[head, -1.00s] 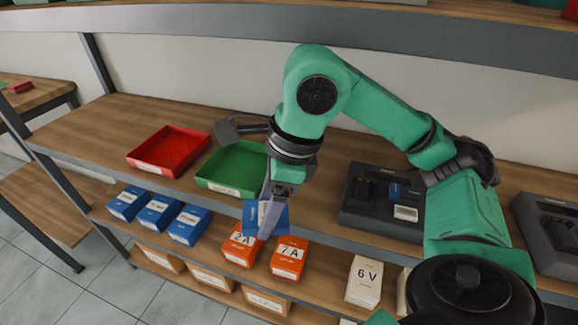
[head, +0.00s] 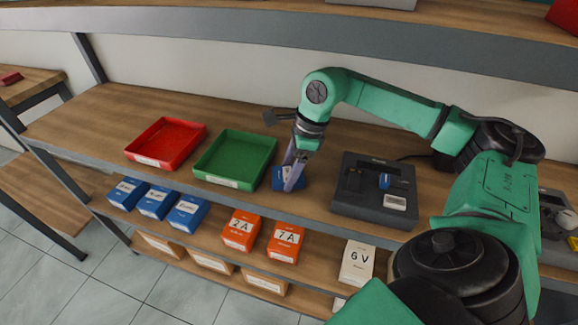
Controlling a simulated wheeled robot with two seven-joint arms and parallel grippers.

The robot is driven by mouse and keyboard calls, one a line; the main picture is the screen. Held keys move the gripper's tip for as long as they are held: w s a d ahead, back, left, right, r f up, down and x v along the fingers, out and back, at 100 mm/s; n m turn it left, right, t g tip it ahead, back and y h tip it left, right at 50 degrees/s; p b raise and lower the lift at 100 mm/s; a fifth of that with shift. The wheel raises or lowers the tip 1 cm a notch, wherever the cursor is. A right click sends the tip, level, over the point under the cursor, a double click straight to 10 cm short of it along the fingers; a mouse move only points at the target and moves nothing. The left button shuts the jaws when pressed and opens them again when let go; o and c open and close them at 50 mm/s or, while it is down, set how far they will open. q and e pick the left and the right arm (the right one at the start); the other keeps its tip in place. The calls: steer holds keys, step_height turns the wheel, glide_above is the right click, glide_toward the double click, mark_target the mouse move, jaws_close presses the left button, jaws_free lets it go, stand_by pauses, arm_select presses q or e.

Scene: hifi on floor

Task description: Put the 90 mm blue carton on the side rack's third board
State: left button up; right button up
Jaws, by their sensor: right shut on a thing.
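My right gripper (head: 294,177) is shut on a blue carton (head: 281,180), which is partly hidden behind the fingers. The carton is at the front of the rack's wide upper board (head: 110,115), between the green tray and the dark grey device. I cannot tell whether it touches the board. Three more blue cartons (head: 127,193) stand in a row on the board below, at the left. Another rack with wooden boards (head: 45,190) shows at the far left edge. My left gripper is not in view.
A red tray (head: 167,144) and a green tray (head: 236,159) sit left of the carton. A dark grey device (head: 374,192) sits right of it. Orange cartons (head: 286,243) and a white carton (head: 358,263) stand on the lower board. The wide board is clear at its left end.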

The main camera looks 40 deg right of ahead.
steer(key=shift+f+b, duration=0.15)
steer(key=shift+b, duration=0.15)
steer(key=o, duration=1.3)
steer(key=shift+c, duration=0.2)
steer(key=shift+v, duration=3.95)
steer(key=shift+f, duration=0.1)
